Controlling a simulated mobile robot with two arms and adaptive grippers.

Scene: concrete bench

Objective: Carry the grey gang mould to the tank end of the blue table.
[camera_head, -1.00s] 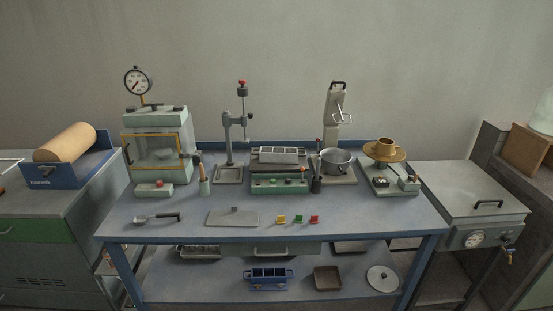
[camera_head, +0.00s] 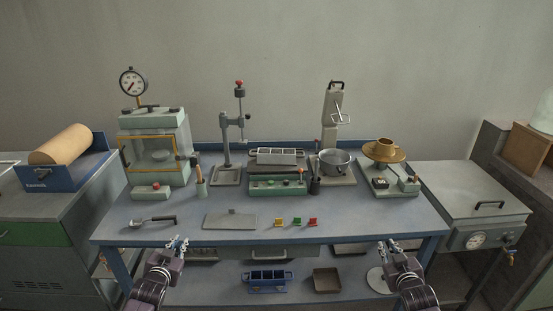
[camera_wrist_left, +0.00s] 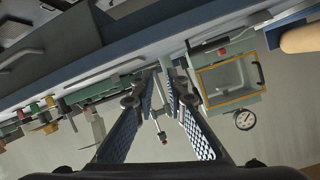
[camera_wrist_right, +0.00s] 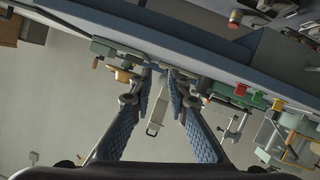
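A grey lidded tank (camera_head: 473,187) with a dial stands at the table's right end. My left gripper (camera_head: 177,244) is open and empty at the table's front edge, left of centre. My right gripper (camera_head: 389,246) is open and empty at the front edge on the right. Both are well apart from the mould. I cannot pick the mould out in the wrist views.
A metal bowl (camera_head: 334,160) stands right of the mould and a drop stand (camera_head: 228,150) left of it. A flat plate (camera_head: 230,219) and small coloured blocks (camera_head: 297,222) lie in front. The front right tabletop is clear. A blue gang mould (camera_head: 268,277) is on the lower shelf.

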